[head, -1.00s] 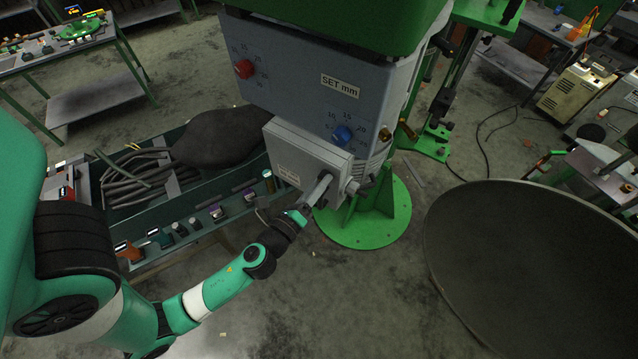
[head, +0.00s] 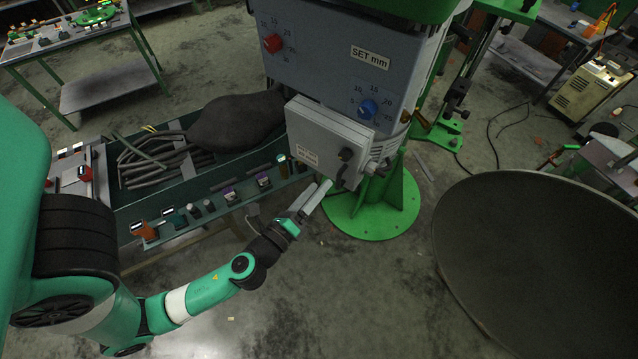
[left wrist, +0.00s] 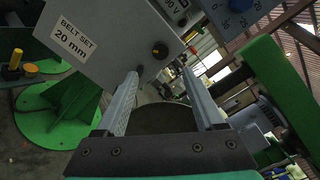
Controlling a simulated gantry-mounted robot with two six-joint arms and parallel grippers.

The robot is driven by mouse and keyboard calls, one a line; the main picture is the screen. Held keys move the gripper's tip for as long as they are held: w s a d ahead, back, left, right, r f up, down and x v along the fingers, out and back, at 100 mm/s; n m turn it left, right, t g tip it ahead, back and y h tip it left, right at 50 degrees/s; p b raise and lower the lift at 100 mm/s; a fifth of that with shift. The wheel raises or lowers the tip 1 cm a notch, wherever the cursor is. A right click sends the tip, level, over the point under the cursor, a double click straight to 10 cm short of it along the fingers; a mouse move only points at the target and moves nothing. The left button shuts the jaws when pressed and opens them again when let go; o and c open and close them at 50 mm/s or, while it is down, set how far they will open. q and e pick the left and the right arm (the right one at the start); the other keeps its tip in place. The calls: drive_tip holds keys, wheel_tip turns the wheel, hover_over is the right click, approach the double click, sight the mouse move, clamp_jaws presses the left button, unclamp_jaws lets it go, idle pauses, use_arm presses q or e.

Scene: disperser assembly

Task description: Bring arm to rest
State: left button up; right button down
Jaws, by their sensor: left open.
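My left arm (head: 205,296) reaches in from the left in the head view. Its gripper (head: 318,192) is just below the grey control box (head: 322,140) on the machine and looks apart from it. In the left wrist view the two long fingers (left wrist: 160,90) are spread with nothing held between them. The box there carries a label reading BELT SET 20 mm (left wrist: 74,40) and a dark knob (left wrist: 160,50). My right gripper is in neither view.
The machine stands on a round green base (head: 372,212). A dark green bin (head: 122,200) with grey rods and a dark sack is behind my arm. A large dark round dish (head: 540,260) fills the right. Open floor lies between arm and dish.

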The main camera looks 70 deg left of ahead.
use_arm(q)
drive_tip(key=shift+s+d, duration=0.35)
drive_tip(key=shift+s, duration=0.2)
